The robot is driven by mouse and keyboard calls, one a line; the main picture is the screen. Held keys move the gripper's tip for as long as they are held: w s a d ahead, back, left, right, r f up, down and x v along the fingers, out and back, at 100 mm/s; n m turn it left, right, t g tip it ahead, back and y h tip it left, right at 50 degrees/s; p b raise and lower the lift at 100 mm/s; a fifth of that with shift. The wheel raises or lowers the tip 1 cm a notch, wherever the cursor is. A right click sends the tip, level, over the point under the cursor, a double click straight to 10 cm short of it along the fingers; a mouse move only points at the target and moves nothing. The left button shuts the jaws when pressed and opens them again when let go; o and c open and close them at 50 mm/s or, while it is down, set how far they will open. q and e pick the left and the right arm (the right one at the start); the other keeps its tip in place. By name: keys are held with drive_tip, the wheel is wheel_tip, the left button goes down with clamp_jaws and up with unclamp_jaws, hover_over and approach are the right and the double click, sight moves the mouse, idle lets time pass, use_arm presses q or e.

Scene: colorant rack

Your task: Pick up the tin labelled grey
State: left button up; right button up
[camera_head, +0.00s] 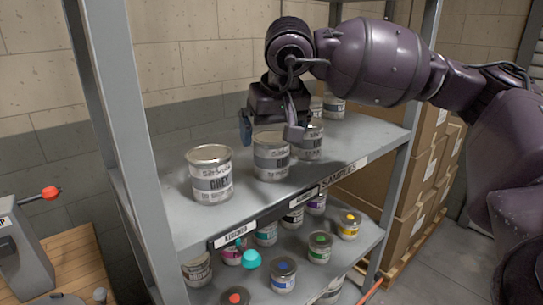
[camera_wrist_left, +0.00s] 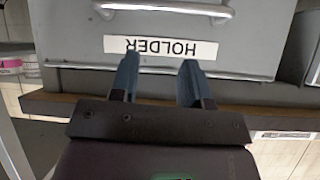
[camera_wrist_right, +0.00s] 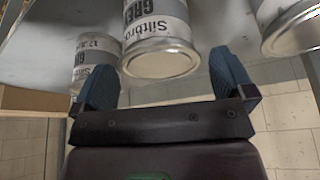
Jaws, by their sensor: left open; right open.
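On the upper shelf in the head view, a tin with a readable GREY label (camera_head: 210,175) stands upright at the front left. A second silver tin (camera_head: 271,160) stands to its right, its label partly unreadable there; in the right wrist view it appears as the middle tin (camera_wrist_right: 158,50), with upside-down lettering that looks like GREY. My right gripper (camera_head: 269,130) is open and empty, its fingers above and around this second tin's top; contact cannot be told. My left gripper (camera_wrist_left: 158,75) is open and empty, outside the head view, before a grey panel labelled HOLDER (camera_wrist_left: 160,47).
A third tin (camera_head: 310,143) stands close to the right of the second, with more behind (camera_head: 334,107). The lower shelf holds several colored-label tins (camera_head: 284,274). A grey shelf post (camera_head: 115,110) rises at left. Cardboard boxes (camera_head: 415,190) stand at right.

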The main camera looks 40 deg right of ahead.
drive_tip(key=x, duration=0.4)
drive_tip(key=c, duration=0.9)
